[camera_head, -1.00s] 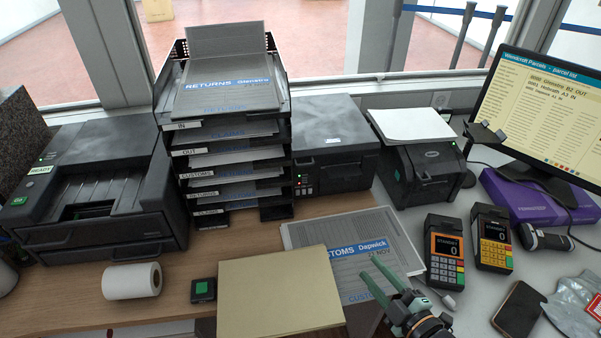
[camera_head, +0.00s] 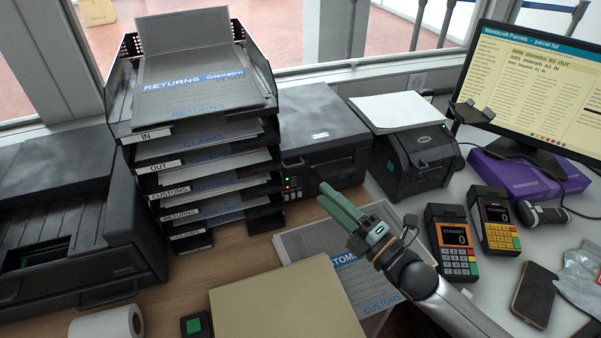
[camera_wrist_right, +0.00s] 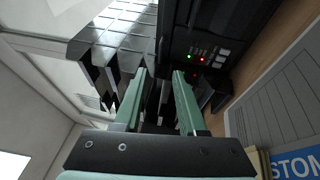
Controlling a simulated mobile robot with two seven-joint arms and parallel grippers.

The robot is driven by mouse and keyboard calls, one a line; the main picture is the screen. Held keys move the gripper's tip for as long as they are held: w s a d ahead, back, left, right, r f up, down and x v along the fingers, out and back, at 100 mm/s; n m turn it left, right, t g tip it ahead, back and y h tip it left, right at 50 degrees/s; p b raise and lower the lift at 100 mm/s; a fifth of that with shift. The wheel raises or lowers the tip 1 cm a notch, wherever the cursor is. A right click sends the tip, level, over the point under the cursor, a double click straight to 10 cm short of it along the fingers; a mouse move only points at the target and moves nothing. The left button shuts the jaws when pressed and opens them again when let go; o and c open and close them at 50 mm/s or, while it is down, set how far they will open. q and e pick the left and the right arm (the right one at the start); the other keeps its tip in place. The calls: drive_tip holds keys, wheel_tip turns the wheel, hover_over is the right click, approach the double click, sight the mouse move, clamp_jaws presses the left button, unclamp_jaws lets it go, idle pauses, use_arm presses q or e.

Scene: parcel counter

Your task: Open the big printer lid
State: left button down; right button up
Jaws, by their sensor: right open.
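A wide black printer (camera_head: 318,130) with a flat closed lid stands behind the counter's middle, between the paper trays and a smaller black printer (camera_head: 420,160). Its front panel has a green and a red light. My right gripper (camera_head: 332,203) is open and empty, in front of this printer and above the customs papers (camera_head: 338,262). In the right wrist view, the printer's front (camera_wrist_right: 212,50) with its lights and buttons is beyond the right finger, apart from the gripper (camera_wrist_right: 158,78). My left gripper is out of view.
The stacked paper trays (camera_head: 208,240) stand close left of the printer. A large dark machine (camera_head: 80,215) is at the far left. White paper (camera_head: 395,108) lies on the smaller printer. Two card terminals (camera_head: 452,240) and a folder (camera_head: 290,305) lie in front.

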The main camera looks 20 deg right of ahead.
drive_tip(key=x, duration=0.8)
drive_tip(key=shift+w, duration=0.15)
drive_tip(key=shift+a, duration=0.1)
clamp_jaws()
idle(1.1)
